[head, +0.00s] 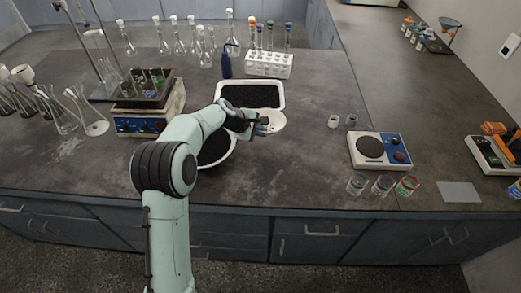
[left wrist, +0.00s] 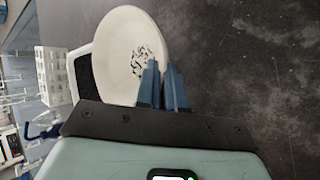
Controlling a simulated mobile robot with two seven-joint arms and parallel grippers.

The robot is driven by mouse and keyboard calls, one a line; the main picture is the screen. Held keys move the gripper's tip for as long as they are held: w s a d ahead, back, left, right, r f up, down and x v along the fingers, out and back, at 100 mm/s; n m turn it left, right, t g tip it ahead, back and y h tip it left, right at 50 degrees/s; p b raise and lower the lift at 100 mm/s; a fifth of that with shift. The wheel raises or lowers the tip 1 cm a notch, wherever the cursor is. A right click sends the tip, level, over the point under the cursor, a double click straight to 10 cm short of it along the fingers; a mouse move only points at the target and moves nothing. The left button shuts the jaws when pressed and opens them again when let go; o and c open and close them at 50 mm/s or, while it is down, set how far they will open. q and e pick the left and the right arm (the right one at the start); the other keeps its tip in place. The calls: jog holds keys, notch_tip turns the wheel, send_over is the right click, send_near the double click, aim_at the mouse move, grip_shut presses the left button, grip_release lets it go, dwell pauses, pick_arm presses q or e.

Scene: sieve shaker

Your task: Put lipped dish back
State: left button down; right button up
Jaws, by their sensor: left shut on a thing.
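The lipped dish (head: 276,120) is a shallow white dish near the middle of the bench in the head view. In the left wrist view the dish (left wrist: 125,35) shows a pale inside with a small patch of dark specks. My left gripper (head: 264,125) is shut on the dish's rim. In the left wrist view its two blue fingers (left wrist: 163,88) meet at the edge, one over the dish and one outside it. The gripper hides part of the dish in the head view. I cannot tell whether the dish touches the bench. My right gripper is not in view.
A white tray of black granules (head: 251,95) lies just behind the dish. A white bowl with black contents (head: 214,152) is partly under my arm.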

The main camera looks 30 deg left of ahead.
pick_arm(q)
notch_tip(320, 180, down, 8)
jog(key=shift+f+b, duration=0.25)
jog(key=shift+b, duration=0.55)
jog(key=c, duration=1.2)
grip_release()
jog(key=shift+w, duration=0.1)
jog(key=shift+c, duration=0.2)
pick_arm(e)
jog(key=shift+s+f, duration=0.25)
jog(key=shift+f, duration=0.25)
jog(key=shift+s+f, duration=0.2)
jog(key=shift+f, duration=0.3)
pick_arm(q)
jog(key=v, duration=1.2)
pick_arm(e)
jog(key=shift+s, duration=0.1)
